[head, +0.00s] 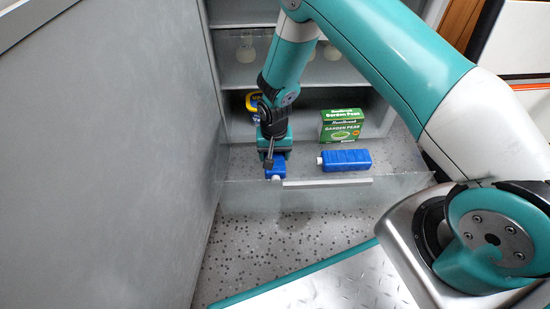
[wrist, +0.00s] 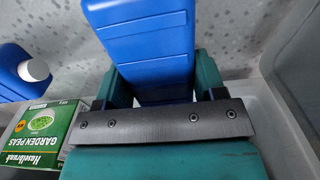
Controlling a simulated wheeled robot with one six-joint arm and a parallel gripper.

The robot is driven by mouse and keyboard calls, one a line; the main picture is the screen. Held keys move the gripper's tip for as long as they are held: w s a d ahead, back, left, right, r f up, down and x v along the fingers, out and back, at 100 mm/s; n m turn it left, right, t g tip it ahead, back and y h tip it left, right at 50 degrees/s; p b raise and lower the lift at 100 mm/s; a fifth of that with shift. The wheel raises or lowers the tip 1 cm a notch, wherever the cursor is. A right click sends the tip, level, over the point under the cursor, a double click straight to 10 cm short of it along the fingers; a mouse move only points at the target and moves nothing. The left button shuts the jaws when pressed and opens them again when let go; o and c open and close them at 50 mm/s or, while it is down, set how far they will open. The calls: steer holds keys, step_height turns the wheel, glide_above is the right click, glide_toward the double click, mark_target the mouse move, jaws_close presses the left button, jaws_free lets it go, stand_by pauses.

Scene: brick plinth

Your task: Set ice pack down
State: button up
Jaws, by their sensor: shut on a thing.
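A blue ice pack (head: 275,167) with a white cap is held in my gripper (head: 274,152), which is shut on it. In the wrist view the held ice pack (wrist: 150,45) sits between the two teal fingers of my gripper (wrist: 158,85), its ribbed blue face showing. In the head view the gripper hides much of it, and its cap points toward the camera. I cannot tell whether its underside touches the speckled surface. A second blue ice pack (head: 345,160) with a white cap lies to the right; part of it shows in the wrist view (wrist: 12,62).
A green Garden Peas box (head: 342,125) stands behind the second ice pack. A yellow and blue item (head: 252,102) is partly hidden behind my gripper. A clear front panel (head: 325,192) runs before them.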

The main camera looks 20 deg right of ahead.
steer(key=shift+f, duration=0.1)
steer(key=shift+f, duration=0.1)
steer(key=o, duration=1.1)
steer(key=shift+f, duration=0.1)
steer(key=shift+o, duration=0.2)
